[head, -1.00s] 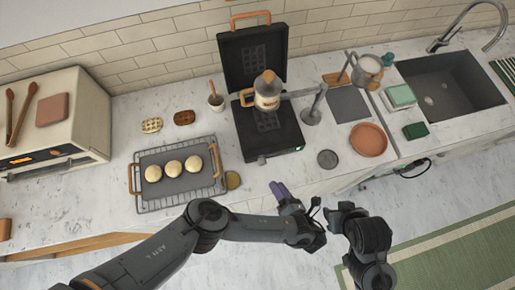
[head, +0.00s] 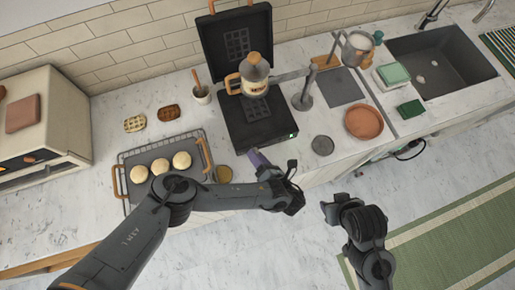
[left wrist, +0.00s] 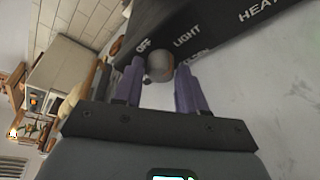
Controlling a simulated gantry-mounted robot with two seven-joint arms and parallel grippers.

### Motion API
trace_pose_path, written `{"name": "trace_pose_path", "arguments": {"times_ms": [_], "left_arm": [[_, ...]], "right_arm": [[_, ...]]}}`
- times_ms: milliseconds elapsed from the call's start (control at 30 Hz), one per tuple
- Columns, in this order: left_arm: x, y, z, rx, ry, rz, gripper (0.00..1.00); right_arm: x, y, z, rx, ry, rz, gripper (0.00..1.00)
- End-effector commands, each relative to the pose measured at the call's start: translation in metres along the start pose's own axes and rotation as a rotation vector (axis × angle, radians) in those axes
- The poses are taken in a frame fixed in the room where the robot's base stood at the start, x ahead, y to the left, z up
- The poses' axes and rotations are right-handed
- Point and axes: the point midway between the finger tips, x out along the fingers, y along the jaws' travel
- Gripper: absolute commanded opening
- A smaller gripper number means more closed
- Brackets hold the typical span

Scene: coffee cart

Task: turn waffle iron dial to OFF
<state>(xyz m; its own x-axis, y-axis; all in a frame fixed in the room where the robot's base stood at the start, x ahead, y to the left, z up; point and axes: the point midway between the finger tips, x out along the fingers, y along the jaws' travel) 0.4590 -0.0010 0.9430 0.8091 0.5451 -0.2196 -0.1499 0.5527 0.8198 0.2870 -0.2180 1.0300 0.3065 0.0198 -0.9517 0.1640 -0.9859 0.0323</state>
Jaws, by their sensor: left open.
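The black waffle iron (head: 262,125) stands open on the counter, its lid (head: 237,42) raised against the wall. In the left wrist view, its front panel (left wrist: 205,28) carries the words OFF, LIGHT and HEAT and another partly hidden label. The round grey dial (left wrist: 159,67) sits below OFF and LIGHT; its pointing direction is not clear. My left gripper (left wrist: 158,85) is open, with its purple fingers on either side of the dial in that view; contact cannot be told. In the head view, the left gripper (head: 256,160) is at the iron's front edge. My right gripper (head: 340,203) hangs in front of the counter.
A rack with a tray of round pastries (head: 160,167) is to the left. A grey stand (head: 303,98), dark disc (head: 322,145) and terracotta dish (head: 364,122) are to the right.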

Motion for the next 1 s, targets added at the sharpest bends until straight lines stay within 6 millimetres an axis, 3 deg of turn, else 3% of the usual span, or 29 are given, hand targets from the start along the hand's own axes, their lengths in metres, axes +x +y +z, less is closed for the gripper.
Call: {"name": "trace_pose_path", "arguments": {"times_ms": [200, 500, 1000], "left_arm": [[0.0004, -0.0001, -0.0001, 0.0, 0.0, 0.0, 0.41], [0.0002, -0.0003, -0.0002, 0.0, 0.0, 0.0, 0.0], [-0.0003, 0.0016, 0.0004, -0.14, -0.005, -0.053, 0.0]], "right_arm": [[0.0, -0.0009, -0.0005, 0.003, 0.001, -0.003, 0.43], [0.0002, -0.0008, -0.0004, 0.002, 0.001, -0.002, 0.43], [-0.008, 0.0018, -0.0024, -0.007, -0.001, 0.005, 0.43]]}}
